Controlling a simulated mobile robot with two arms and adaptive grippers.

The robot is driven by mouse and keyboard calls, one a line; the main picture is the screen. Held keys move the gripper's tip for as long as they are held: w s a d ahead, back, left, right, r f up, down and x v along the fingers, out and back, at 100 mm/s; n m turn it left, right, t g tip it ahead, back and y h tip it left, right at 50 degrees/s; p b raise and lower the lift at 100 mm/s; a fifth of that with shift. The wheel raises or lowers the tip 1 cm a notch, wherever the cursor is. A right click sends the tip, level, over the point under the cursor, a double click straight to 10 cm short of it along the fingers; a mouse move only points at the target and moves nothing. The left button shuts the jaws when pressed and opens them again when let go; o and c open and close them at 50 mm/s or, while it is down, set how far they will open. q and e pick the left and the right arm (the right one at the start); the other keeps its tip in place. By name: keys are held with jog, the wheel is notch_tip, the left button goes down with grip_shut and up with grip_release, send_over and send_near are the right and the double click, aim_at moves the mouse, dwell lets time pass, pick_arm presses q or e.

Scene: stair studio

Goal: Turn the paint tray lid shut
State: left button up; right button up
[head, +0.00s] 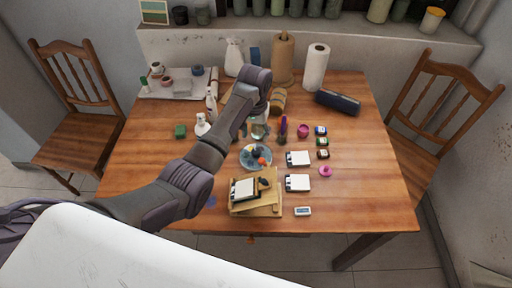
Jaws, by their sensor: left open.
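My left arm reaches over the table from the lower left. Its wrist bends down over the back middle of the table, and the left gripper (261,108) points down there, open, small and partly hidden by the arm. The paint tray and its lid are hard to single out. A wooden box-like piece (263,209) near the front edge has a tilted tan panel (268,184) and a dark-framed white piece (244,189) on top; I cannot tell whether this is the tray. The gripper is behind it, apart from it. My right gripper is out of view.
A round blue plate (249,163) with small coloured items lies behind the wooden piece. White boxes (297,182), small jars (321,142) and a pink item (325,171) stand right of it. Paper roll (315,68) and dark case (337,102) stand behind. The table's right front is clear.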

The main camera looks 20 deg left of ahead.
pick_arm(q)
send_over(256, 151)
notch_tip(256, 151, down, 4)
jog(key=shift+s+f, duration=0.1)
jog(key=shift+f, duration=0.05)
notch_tip(256, 151, down, 4)
jog(key=shift+f, duration=0.75)
jog(key=shift+c, duration=0.5)
jog(key=c, duration=0.8)
grip_shut()
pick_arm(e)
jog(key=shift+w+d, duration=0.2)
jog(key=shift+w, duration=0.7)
